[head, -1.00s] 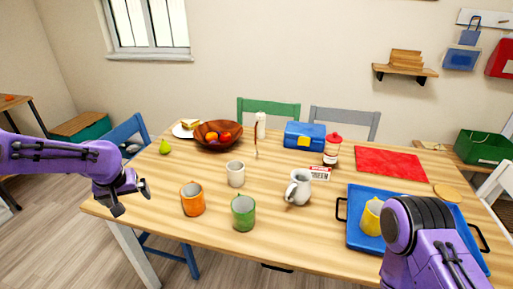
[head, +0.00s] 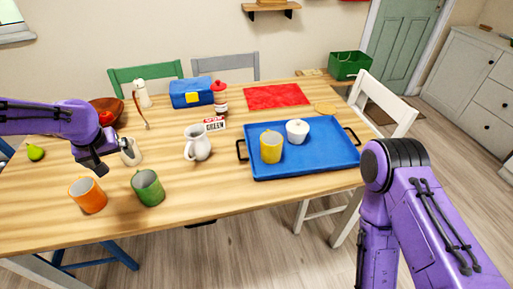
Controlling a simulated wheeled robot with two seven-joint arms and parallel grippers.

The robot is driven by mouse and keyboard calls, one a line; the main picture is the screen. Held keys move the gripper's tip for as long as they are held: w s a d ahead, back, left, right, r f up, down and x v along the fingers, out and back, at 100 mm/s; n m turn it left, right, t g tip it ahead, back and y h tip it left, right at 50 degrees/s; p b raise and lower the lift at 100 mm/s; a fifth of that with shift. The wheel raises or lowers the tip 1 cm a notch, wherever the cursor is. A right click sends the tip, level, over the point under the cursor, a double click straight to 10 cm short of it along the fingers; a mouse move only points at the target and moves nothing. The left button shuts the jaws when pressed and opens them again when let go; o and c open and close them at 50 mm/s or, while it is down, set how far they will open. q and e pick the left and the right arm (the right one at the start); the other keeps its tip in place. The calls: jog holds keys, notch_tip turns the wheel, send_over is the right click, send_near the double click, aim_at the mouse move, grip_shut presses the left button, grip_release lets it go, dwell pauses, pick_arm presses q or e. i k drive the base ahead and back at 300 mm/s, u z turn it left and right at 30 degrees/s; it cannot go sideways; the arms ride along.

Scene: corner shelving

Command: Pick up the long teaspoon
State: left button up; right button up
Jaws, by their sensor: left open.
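A thin, long brown item (head: 141,111) lies on the table behind the grey-white cup. It may be the long teaspoon, but it is too small to be sure. No other spoon can be made out. My left gripper (head: 94,168) is open and empty, pointing down above the table's left part. In the picture it is left of the grey-white cup (head: 132,152) and above the orange mug (head: 88,196). My right arm comes in at the lower right, but its gripper is out of view.
A green mug (head: 148,188), white jug (head: 197,145) and red-capped bottle (head: 220,100) stand on the table. A blue tray (head: 315,157) holds a yellow mug (head: 270,148) and a white lidded pot (head: 297,131). Behind are a blue box (head: 190,91) and red mat (head: 275,96).

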aim_at(146, 124)
jog(key=u, duration=0.8)
